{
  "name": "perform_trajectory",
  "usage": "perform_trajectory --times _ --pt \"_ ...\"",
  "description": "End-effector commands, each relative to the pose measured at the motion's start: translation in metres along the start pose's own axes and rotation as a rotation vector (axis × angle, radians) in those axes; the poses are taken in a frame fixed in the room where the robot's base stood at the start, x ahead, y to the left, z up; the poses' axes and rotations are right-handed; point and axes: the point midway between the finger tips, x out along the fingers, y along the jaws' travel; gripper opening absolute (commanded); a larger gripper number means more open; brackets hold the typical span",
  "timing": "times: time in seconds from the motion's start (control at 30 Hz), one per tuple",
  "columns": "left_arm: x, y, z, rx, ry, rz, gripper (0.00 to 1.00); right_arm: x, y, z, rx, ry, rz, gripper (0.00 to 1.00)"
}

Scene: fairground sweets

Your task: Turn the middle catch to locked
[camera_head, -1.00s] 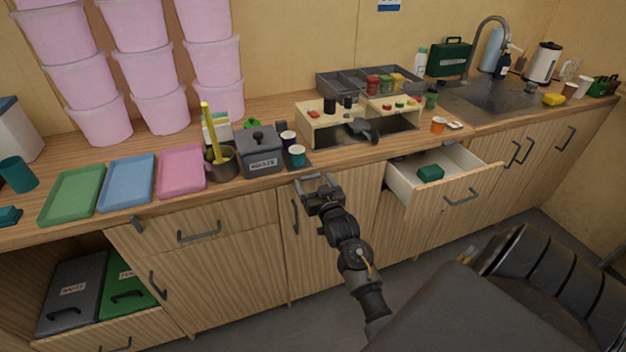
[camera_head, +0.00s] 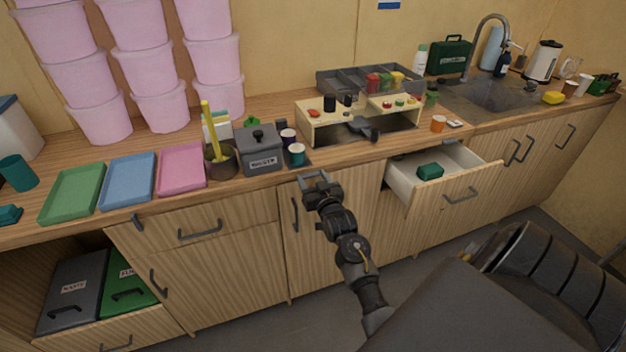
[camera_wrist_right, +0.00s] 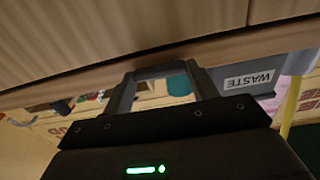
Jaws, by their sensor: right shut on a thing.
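My right gripper (camera_head: 314,180) is at the cabinet front, just under the worktop edge and below the teal-lidded pot. Its jaws are shut on a small grey piece (camera_wrist_right: 162,72) that spans the fingertips in the right wrist view; it appears to be the middle catch. The fingers mostly cover it, so I cannot tell its turned position. Another dark catch (camera_head: 137,223) sits farther left under the worktop edge. My left gripper is not in view.
A grey WASTE box (camera_head: 261,152), a teal pot (camera_head: 296,155) and a wooden stand (camera_head: 310,128) are on the worktop above. An open drawer (camera_head: 470,187) with a green block (camera_head: 430,172) juts out to the right. Coloured trays (camera_head: 128,182) lie left.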

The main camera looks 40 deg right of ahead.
Motion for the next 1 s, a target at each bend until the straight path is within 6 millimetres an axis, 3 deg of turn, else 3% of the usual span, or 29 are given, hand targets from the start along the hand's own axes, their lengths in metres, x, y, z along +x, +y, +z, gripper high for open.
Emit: perform_trajectory --times 0.37,1.0 --pt "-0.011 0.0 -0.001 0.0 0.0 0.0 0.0 0.0 0.0 0.002 0.198 -0.001 0.0 0.35" --pt "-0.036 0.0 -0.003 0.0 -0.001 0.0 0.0 0.0 -0.004 0.012 0.805 -0.001 0.0 0.35"
